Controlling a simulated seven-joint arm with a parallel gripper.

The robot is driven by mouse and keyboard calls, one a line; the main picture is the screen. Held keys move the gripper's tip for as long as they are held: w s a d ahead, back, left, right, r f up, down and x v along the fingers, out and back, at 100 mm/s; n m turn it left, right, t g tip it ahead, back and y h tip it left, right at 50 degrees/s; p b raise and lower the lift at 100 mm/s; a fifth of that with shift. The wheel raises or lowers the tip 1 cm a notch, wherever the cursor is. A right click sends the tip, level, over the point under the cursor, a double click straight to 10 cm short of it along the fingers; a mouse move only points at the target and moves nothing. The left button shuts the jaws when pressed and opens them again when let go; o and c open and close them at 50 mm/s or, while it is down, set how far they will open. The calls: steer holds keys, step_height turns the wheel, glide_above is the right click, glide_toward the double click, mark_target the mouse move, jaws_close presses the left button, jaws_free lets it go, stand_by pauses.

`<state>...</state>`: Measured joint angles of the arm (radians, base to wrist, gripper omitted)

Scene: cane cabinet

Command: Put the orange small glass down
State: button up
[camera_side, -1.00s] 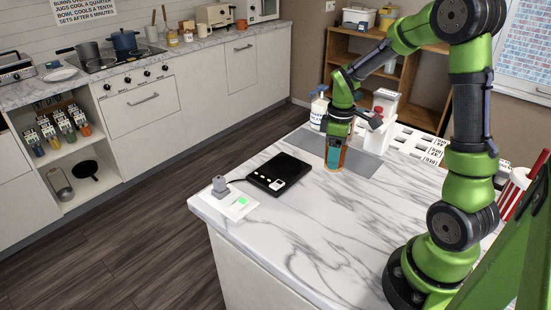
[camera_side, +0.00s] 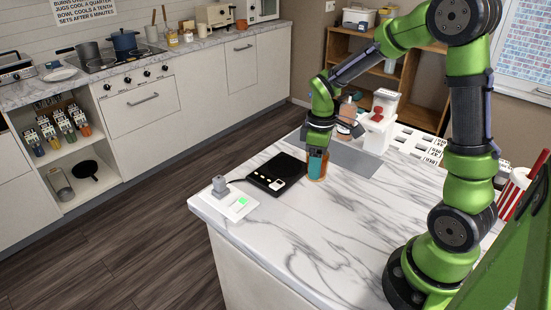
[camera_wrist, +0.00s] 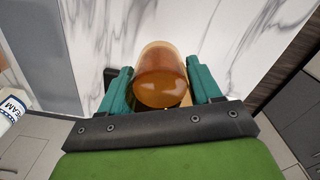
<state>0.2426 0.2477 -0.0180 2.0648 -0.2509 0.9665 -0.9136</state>
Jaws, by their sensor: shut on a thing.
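The orange small glass (camera_wrist: 162,72) sits between the two teal fingers of my gripper (camera_wrist: 163,88) in the wrist view. In the side view, my gripper (camera_side: 317,160) points down and is shut on the glass (camera_side: 316,172).
The black flat device (camera_side: 277,173) lies close on the left. A white pad with a green light (camera_side: 240,203) is at the counter's left corner. Behind the gripper are a grey mat (camera_side: 360,159), a bottle (camera_side: 347,112) and a white dispenser (camera_side: 380,118). The front marble is clear.

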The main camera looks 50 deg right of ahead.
steer(key=w+d, duration=0.1)
steer(key=w, duration=0.3)
steer(key=w+d+f, duration=0.1)
steer(key=w, duration=0.3)
steer(key=w+d, duration=0.1)
steer(key=w, duration=0.4)
steer(key=shift+d+f, duration=0.15)
steer(key=shift+d, duration=0.1)
steer(key=shift+f, duration=1.75)
steer(key=shift+f, duration=0.15)
steer(key=o, duration=1.2)
steer(key=shift+o, duration=0.2)
